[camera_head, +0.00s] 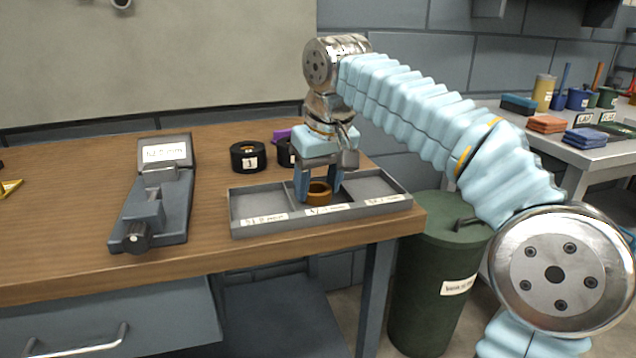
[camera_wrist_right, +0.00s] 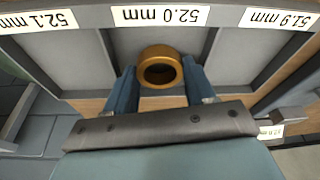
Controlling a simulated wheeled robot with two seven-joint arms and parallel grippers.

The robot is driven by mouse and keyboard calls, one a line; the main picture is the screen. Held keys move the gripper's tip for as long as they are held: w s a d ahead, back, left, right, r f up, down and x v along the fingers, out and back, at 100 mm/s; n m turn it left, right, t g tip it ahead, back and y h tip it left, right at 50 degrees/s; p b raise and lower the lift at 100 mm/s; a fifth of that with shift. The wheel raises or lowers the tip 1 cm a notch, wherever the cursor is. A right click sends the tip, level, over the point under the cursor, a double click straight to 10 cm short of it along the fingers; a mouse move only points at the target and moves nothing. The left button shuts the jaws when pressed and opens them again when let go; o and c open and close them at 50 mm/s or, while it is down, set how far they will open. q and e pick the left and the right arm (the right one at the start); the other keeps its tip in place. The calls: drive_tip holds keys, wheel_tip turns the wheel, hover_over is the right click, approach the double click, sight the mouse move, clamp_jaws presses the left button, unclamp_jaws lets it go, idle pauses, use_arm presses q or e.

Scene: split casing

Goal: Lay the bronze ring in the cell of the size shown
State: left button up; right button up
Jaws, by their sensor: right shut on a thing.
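The bronze ring (camera_head: 319,192) is between the fingertips of my right gripper (camera_head: 319,189), which is shut on it. The ring lies flat over the middle cell of the grey three-cell tray (camera_head: 394,205). I cannot tell whether it touches the cell floor. In the right wrist view the ring (camera_wrist_right: 160,68) sits between the blue fingers, near the middle label (camera_wrist_right: 160,16), which reads 52.0 mm upside down. The outer labels read 52.1 mm and 51.9 mm. The gauge (camera_head: 155,200) at left has a display whose digits are too blurred to read. My left gripper is not in view.
A black numbered ring (camera_head: 248,157) stands behind the tray, with another black one and a purple thing partly hidden by my right gripper. A green bin (camera_head: 428,285) stands beside the bench. A side table at right holds several coloured items. The bench's middle is clear.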

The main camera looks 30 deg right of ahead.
drive_tip(key=shift+f, duration=0.15)
drive_tip(key=o, duration=0.9)
drive_tip(key=p+v, duration=0.3)
drive_tip(key=v, duration=0.9)
drive_tip(key=shift+p, duration=0.3)
